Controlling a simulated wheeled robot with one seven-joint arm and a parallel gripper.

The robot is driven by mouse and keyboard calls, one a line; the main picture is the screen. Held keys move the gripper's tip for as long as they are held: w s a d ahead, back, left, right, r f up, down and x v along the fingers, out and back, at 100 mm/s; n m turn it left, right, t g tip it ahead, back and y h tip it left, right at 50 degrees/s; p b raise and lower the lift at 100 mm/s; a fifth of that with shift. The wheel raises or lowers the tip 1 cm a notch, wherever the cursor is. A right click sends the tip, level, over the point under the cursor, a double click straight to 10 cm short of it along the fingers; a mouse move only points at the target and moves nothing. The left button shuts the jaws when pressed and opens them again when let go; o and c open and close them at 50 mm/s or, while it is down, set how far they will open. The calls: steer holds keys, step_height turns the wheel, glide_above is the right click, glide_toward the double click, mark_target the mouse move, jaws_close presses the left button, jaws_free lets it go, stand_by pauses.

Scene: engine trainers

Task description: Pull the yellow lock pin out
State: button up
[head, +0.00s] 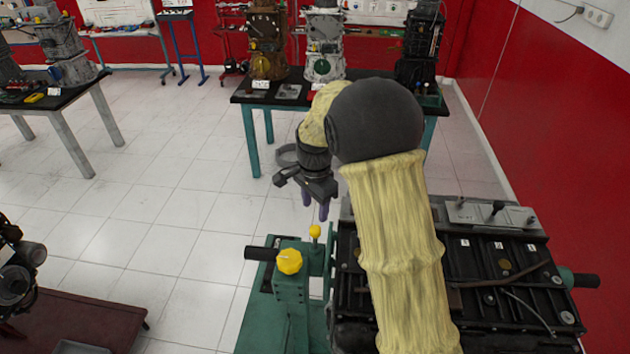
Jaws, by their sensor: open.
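A small yellow lock pin (315,232) with a rounded head stands upright at the top of the green engine stand (290,310). A larger yellow faceted knob (289,261) sits just left of and nearer than it, on the stand's head. My gripper (315,205) points down above and slightly beyond the pin. Its two purple fingers are apart, with nothing between them. The gripper does not appear to touch the pin. The pin's lower end is hidden in the stand.
A black engine block (490,270) is mounted right of the stand, partly hidden by my arm. A black handle (262,253) sticks out left of the stand. A dark table (330,98) with several engines stands behind. Tiled floor (180,220) on the left is clear.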

step_height(320, 180, up, 10)
steer(key=b, duration=0.2)
stand_by(0.4)
steer(key=s+d+f+n+t+b, duration=0.1)
steer(key=s+d+f+n, duration=0.2)
steer(key=s, duration=0.3)
steer(key=s+d+f+n+b, duration=0.1)
steer(key=s+d+f+n, duration=0.3)
steer(key=s+f, duration=0.2)
steer(key=s+d+f+n+t+b, duration=0.1)
steer(key=s+d+f+n, duration=0.3)
steer(key=s, duration=0.4)
steer(key=shift+s+f+t+b, duration=0.1)
steer(key=shift+f+t+b, duration=0.2)
steer(key=shift+f+b, duration=0.15)
steer(key=c, duration=0.3)
